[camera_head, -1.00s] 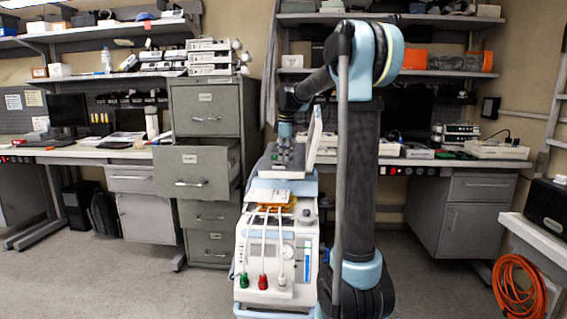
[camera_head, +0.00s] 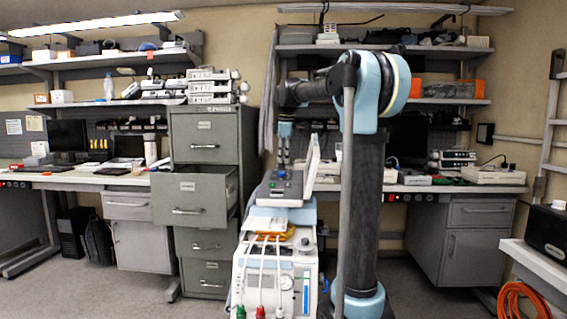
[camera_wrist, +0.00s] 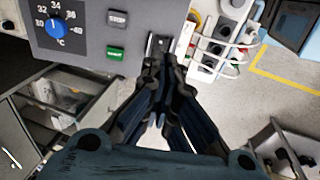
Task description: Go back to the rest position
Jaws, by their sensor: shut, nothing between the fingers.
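My gripper (camera_head: 284,155) hangs pointing down above the grey control console (camera_head: 280,189) on top of the medical device cart. In the wrist view my gripper (camera_wrist: 157,62) has its dark fingers together with nothing between them. That view also shows the console panel (camera_wrist: 85,58) with a blue temperature knob (camera_wrist: 57,27), a grey STOP button (camera_wrist: 118,18) and a green START button (camera_wrist: 116,53). The fingertips are apart from the panel in the head view. My arm's column stands right of the cart and hides part of the bench behind.
A grey filing cabinet (camera_head: 212,140) with an open drawer (camera_head: 187,200) stands left of the cart. A tilted screen (camera_head: 311,168) rises close to the right of my gripper. Shelves (camera_head: 440,103) hang behind my arm. Orange hose (camera_head: 520,300) hangs at lower right.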

